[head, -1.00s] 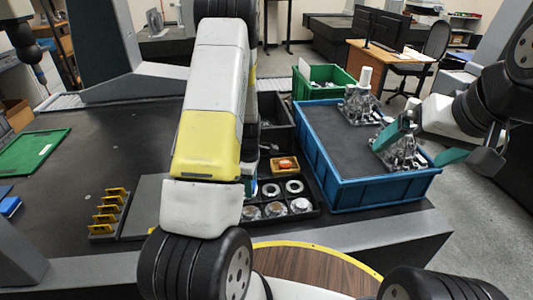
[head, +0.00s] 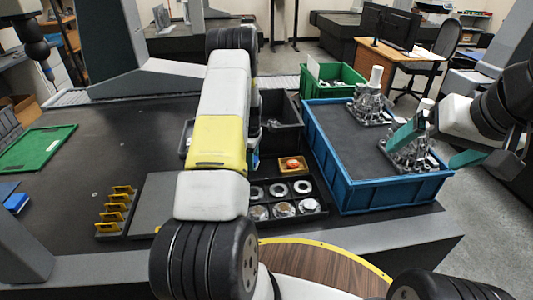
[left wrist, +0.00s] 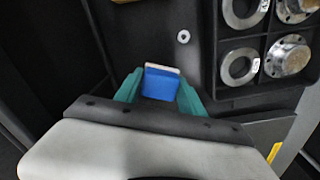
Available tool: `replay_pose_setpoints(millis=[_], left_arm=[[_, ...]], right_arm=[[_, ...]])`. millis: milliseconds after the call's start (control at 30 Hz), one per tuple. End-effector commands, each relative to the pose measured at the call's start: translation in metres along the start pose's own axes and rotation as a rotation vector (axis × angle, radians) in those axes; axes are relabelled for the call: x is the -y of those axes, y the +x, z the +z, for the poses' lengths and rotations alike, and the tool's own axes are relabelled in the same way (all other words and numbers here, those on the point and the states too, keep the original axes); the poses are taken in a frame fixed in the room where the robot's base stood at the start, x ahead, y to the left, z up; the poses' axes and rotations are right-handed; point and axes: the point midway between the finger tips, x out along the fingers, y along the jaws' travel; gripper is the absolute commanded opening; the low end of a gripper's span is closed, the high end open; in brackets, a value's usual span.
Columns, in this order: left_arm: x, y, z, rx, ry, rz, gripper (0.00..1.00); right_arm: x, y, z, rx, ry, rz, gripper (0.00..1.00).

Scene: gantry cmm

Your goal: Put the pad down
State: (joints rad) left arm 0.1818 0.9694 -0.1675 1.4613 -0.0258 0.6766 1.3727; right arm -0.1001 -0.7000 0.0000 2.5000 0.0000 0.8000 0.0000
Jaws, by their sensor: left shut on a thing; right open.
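In the left wrist view the pad (left wrist: 161,84) is a small blue block with a pale top edge. It sits between the teal fingers of my left gripper (left wrist: 158,90), which is shut on it. Dark surface shows around it; I cannot tell whether the pad touches anything below. In the head view my left arm hides most of that gripper and the pad; only a sliver of blue-teal shows beside the yellow link. My right gripper (head: 436,146) is open at the right, its teal fingers apart near a metal casting (head: 411,158).
A black divided tray (head: 325,211) holds metal rings and flanges. A blue crate (head: 385,196) holds castings, with a green bin (head: 334,72) behind. A washer (left wrist: 183,37) lies beyond the pad. Yellow holders (head: 117,211), a green tray (head: 37,147) and a blue item (head: 16,203) are left.

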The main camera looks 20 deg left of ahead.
Motion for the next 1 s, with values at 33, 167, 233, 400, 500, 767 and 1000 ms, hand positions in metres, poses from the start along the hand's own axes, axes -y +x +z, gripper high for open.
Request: replay_pose_setpoints(millis=[33, 167, 233, 400, 500, 767, 1000], left_arm=[[-0.002, 0.005, -0.001, 0.0, 0.0, -0.001, 0.02], [0.0, 0.026, -0.001, 0.001, -0.002, -0.003, 0.02], [-0.001, 0.034, -0.001, 0.0, -0.001, -0.001, 0.02], [-0.002, 0.035, -0.001, 0.0, -0.001, 0.001, 0.02], [-0.001, 0.036, -0.001, 0.0, -0.001, 0.001, 0.02], [-0.001, 0.038, -0.001, 0.0, -0.001, 0.001, 0.68], [-0.001, 0.038, -0.001, 0.0, -0.001, 0.001, 0.68]], right_arm=[[0.0, 0.0, 0.0, 0.0, 0.0, 0.0, 1.0], [0.0, 0.0, 0.0, 0.0, 0.0, 0.0, 1.0], [0.0, 0.0, 0.0, 0.0, 0.0, 0.0, 1.0], [0.0, 0.0, 0.0, 0.0, 0.0, 0.0, 1.0], [0.0, 0.0, 0.0, 0.0, 0.0, 0.0, 1.0], [0.0, 0.0, 0.0, 0.0, 0.0, 0.0, 1.0], [0.0, 0.0, 0.0, 0.0, 0.0, 0.0, 1.0]])
